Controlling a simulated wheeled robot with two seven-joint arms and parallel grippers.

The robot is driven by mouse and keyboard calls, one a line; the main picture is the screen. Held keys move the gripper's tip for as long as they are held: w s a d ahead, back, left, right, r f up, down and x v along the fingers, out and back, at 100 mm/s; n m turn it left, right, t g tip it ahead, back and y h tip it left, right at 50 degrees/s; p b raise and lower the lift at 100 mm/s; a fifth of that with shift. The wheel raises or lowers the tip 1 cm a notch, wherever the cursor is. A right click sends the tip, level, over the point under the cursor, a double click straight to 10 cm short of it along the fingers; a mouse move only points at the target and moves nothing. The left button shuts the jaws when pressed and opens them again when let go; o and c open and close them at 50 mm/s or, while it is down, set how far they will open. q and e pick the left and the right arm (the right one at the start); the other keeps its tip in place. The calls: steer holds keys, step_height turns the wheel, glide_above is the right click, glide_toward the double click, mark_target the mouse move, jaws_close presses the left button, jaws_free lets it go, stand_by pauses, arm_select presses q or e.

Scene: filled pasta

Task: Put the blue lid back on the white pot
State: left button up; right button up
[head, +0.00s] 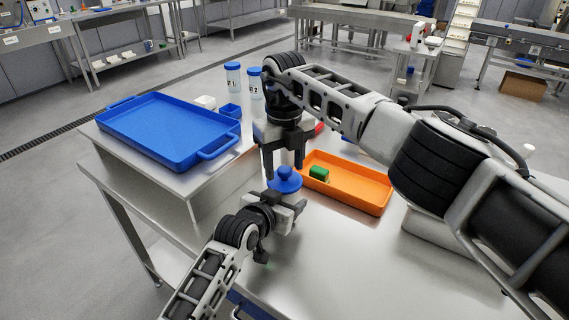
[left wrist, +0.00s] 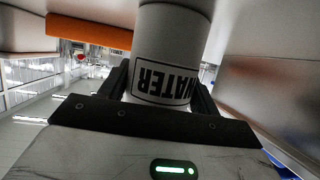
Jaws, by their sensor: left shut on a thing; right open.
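The blue lid (head: 285,182), round with a knob, is in the middle of the head view. My right gripper (head: 284,167) points down over it, open, with one finger to each side of the knob. My left gripper (head: 280,207) is low, just in front of the lid, and shut on the white pot. In the left wrist view the white pot (left wrist: 172,45) stands between the fingers, its black-framed WATER label upside down. In the head view the pot is hidden by the lid and my left gripper. Whether the lid sits fully on its rim I cannot tell.
The steel table's front right (head: 350,260) is clear.

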step_height(320, 180, up, 11)
steer(key=shift+r, duration=0.2)
arm_select(q)
steer(key=o, duration=1.5)
steer(key=p+v, duration=0.1)
steer(key=v, duration=1.5)
steer(key=shift+w+r, duration=0.1)
arm_select(e)
steer(key=shift+r, duration=0.65)
